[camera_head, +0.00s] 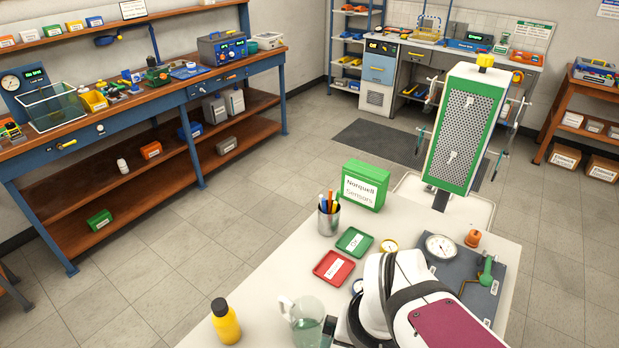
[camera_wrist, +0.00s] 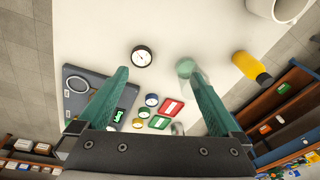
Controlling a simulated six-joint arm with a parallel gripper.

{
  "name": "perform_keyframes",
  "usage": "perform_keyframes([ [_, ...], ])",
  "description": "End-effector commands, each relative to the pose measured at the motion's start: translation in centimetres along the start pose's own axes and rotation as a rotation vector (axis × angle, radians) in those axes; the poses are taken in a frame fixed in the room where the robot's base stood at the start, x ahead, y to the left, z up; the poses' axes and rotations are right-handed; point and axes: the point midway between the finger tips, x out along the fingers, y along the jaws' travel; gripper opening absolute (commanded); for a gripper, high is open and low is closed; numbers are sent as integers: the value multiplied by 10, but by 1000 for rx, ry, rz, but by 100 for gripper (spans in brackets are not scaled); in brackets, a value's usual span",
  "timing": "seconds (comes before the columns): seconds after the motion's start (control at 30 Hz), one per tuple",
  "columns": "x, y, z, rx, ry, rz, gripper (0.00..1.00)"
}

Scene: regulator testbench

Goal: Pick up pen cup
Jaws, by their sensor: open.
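The pen cup (camera_head: 328,219) is a grey metal cup with several pens, upright near the left edge of the white table in the head view. In the wrist view, what looks like the cup (camera_wrist: 178,129) shows only partly above the gripper's dark base, beside the small trays. My gripper (camera_wrist: 155,72) is open in the wrist view, its two green fingers wide apart and nothing seen held between them. It points down over the table, apart from the cup.
Beside the cup are a green box (camera_head: 364,187), a green tray (camera_head: 354,241) and a red tray (camera_head: 333,267). A clear mug (camera_head: 306,322) and yellow bottle (camera_head: 226,323) stand nearer. A gauge board (camera_head: 463,270) lies right.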

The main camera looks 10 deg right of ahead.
Motion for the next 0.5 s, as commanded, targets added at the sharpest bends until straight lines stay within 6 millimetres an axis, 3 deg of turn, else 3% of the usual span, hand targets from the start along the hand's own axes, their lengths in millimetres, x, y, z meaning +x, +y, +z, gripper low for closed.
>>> perform_keyframes([
  [0.03,16,4,-48,-35,99,25,100],
  [0.1,38,5,-124,-112,282,34,100],
  [0.2,70,-1,-214,-239,525,-6,100],
  [0.23,80,-4,-236,-281,593,-31,100],
  [0.33,110,-19,-283,-401,784,-138,100],
  [0.4,125,-29,-297,-466,884,-219,100],
  [0.5,138,-39,-301,-526,975,-307,100],
])
